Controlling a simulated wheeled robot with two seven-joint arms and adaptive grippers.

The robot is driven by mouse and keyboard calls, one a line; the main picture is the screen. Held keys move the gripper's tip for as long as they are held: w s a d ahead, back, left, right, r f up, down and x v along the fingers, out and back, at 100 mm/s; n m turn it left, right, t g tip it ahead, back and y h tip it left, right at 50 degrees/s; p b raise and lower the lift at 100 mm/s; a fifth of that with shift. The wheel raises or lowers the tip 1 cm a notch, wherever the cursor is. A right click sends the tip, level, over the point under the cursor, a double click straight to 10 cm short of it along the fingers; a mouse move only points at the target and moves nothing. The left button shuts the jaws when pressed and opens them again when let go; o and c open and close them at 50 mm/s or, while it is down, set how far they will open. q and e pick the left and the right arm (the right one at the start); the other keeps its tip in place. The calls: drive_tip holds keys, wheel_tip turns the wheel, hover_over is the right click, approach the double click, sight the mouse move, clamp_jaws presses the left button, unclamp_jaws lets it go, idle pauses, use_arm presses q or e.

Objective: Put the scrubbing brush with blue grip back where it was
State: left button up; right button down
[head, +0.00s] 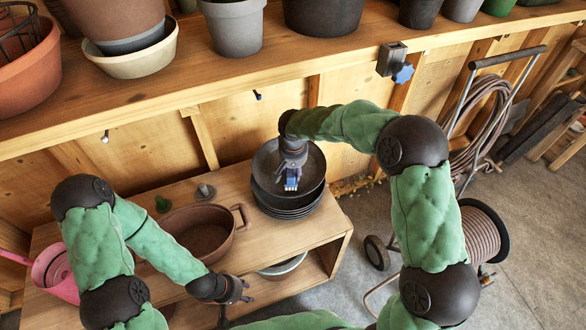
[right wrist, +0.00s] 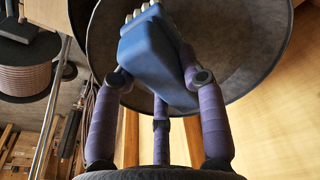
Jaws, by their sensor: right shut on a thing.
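The scrubbing brush with blue grip (head: 291,183) is held in my right gripper (head: 291,176), over the stack of dark saucers (head: 286,212). In the right wrist view the brush's blue grip (right wrist: 152,55) sits between the purple fingers of the gripper (right wrist: 160,90), with pale bristles at its far end. The top dark saucer (right wrist: 235,60) fills the view behind it. Whether the brush touches the saucer is unclear. My left gripper (head: 243,290) is at the bench's front edge, apart from the brush; its finger opening is too small to tell.
A brown pot with handles (head: 205,230) stands left of the saucers, with two small knobbed objects behind it. A pink watering can (head: 55,270) is at the left. Several pots line the upper shelf (head: 180,90). A hose reel (head: 480,240) stands on the floor at right.

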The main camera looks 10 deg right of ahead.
drive_tip(key=shift+f, duration=0.3)
drive_tip(key=c, duration=0.7)
unclamp_jaws()
drive_tip(key=shift+r, duration=0.1)
drive_tip(key=shift+r, duration=0.4)
drive_tip(key=r+p, duration=0.1)
drive_tip(key=r, duration=0.1)
drive_tip(key=r+p, duration=0.1)
drive_tip(key=r, duration=0.2)
drive_tip(key=s+r+p, duration=0.1)
drive_tip(key=r, duration=0.1)
drive_tip(key=shift+s+a+r+p, duration=0.1)
drive_tip(key=shift+r+p, duration=0.25)
